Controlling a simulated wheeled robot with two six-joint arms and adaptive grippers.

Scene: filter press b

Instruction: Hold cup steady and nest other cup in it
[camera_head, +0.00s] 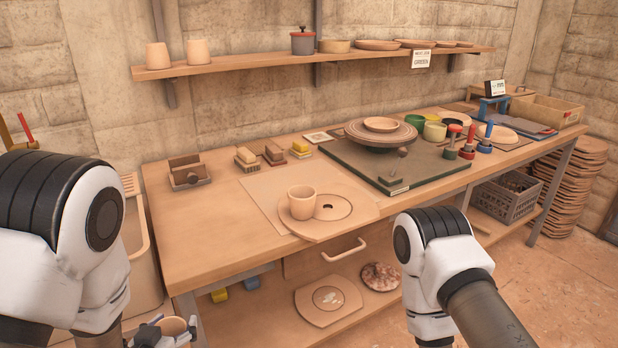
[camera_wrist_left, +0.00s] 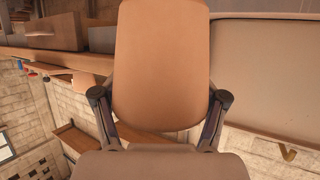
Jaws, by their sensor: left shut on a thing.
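A tan clay cup (camera_head: 302,202) stands upright on a round-ended wooden board (camera_head: 325,228) at the table's front edge. A second tan cup (camera_head: 177,325) is low at the bottom edge of the head view, in front of the table. My left gripper (camera_head: 158,336) is shut on this second cup. In the left wrist view the held cup (camera_wrist_left: 160,60) fills the middle, with the fingers of my left gripper (camera_wrist_left: 161,97) on either side of it. My right arm comes in at the lower right, but its gripper is out of view.
The wooden table (camera_head: 215,222) has brushes and blocks at its back left. A dark green mat (camera_head: 340,158) bears a turntable (camera_head: 381,134) with a bowl. Colored pots and tools stand further right. A wall shelf (camera_head: 270,61) holds more cups and plates. The table's front left is clear.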

